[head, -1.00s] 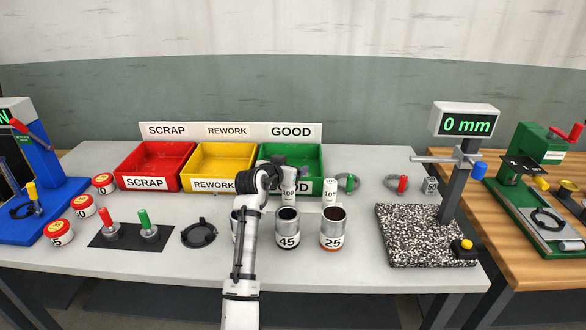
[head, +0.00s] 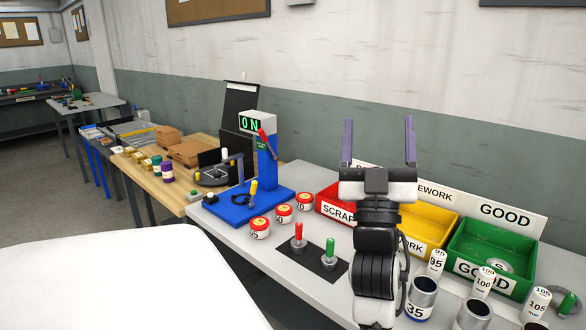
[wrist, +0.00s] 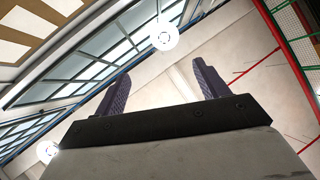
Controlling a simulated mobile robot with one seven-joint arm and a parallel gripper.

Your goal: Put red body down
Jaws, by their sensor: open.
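My gripper (head: 378,122) points upward in front of the bins, with its two fingers wide apart and nothing between them. The wrist view shows the same open fingers (wrist: 168,74) against the ceiling. Nothing in view is plainly a red body. Open metal cylinders stand at the table's lower right: one marked 35 (head: 420,300), a second (head: 475,313) and a third (head: 535,313) partly cut off by the frame edge. A red-handled tool (head: 298,236) and a green-handled tool (head: 330,250) stand on a black mat (head: 313,260).
Red-lidded tins (head: 260,229) stand beside the blue press (head: 264,165) with its ON display. Red (head: 328,196), yellow (head: 432,216) and green (head: 526,262) bins line the back; a round piece (head: 497,266) lies in the green one. White cylinders (head: 436,261) stand before them.

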